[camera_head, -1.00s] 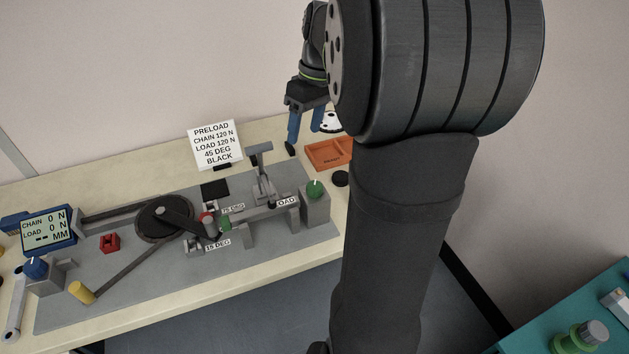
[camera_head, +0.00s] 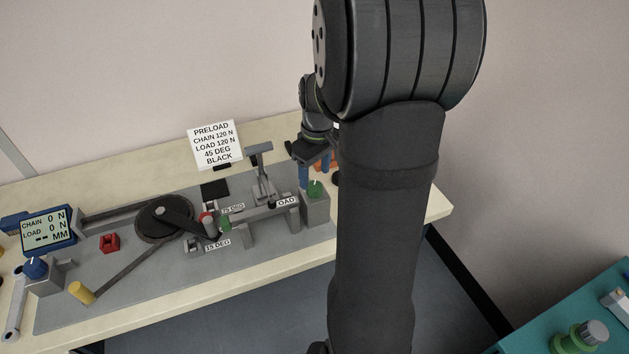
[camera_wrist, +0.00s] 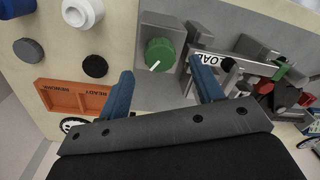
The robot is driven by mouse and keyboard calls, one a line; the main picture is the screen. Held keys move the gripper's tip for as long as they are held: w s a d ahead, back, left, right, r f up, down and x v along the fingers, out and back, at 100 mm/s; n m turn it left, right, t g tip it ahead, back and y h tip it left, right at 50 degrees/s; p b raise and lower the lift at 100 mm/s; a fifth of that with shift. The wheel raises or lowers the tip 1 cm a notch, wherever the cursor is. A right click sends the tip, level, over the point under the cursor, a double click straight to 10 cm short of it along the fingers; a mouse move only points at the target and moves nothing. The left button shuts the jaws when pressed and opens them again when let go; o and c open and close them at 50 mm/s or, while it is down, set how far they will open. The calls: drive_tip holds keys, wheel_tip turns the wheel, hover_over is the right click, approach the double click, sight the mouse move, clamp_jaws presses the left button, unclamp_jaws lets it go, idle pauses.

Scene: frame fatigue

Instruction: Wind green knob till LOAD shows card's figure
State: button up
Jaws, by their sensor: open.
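The green knob (camera_head: 315,188) sits on top of a grey block at the right end of the rig, beside the LOAD label (camera_head: 287,201). In the wrist view the green knob (camera_wrist: 160,53) has a white pointer line and lies beyond and between my blue fingertips. My gripper (camera_wrist: 162,85) is open and empty, pointing down close to the knob and not gripping it; it also shows in the head view (camera_head: 317,172). The white card (camera_head: 215,146) reads PRELOAD, CHAIN 120 N, LOAD 120 N, 45 DEG, BLACK.
An orange tray (camera_wrist: 72,97) with READY and REWORK labels lies beside the rig, near black, grey and white round parts. A T-shaped lever (camera_head: 260,165) stands left of the knob. A blue knob (camera_head: 36,267) is at the far left. The front table strip is clear.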

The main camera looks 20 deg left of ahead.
sight(314, 185)
drive_tip(key=shift+s+f, duration=0.1)
drive_tip(key=shift+f, duration=1.75)
drive_tip(key=c, duration=1)
drive_tip(key=shift+o, duration=0.2)
